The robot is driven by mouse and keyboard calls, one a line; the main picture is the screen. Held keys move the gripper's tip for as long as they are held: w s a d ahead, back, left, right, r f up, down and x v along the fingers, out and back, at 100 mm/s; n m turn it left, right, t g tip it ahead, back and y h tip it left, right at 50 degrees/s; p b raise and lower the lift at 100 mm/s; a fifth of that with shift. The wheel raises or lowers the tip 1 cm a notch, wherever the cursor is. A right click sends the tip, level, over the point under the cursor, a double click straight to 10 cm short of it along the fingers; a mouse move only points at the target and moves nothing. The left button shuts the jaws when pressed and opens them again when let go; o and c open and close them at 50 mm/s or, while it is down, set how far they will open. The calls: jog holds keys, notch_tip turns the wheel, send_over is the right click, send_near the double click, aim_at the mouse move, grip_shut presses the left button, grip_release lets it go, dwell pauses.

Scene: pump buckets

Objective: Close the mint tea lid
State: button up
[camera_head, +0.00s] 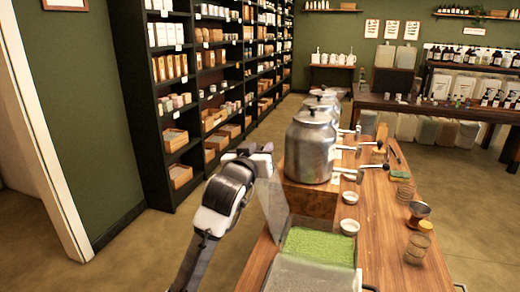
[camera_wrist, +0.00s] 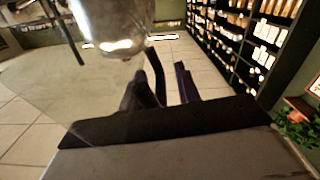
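The mint tea bin (camera_head: 320,246) holds green leaves and sits in the wooden counter at the bottom centre of the head view. Its clear lid (camera_head: 272,207) stands raised and tilted at the bin's left edge. My gripper (camera_head: 264,150) is above and left of the lid, near its upper edge. In the wrist view my gripper's two dark fingers (camera_wrist: 168,84) stand apart with floor showing between them. A pale see-through sheet (camera_wrist: 70,95), likely the lid, covers the left of that view. I cannot tell whether a finger touches it.
Steel canisters (camera_head: 312,148) with spigots stand on a wooden block behind the bin; one (camera_wrist: 115,22) also shows close in the wrist view. White bowls (camera_head: 350,226), a whisk (camera_head: 417,245) and a small cup (camera_head: 418,212) stand right of the bin. Open floor lies left of the counter, before dark shelves (camera_head: 150,90).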

grip_shut()
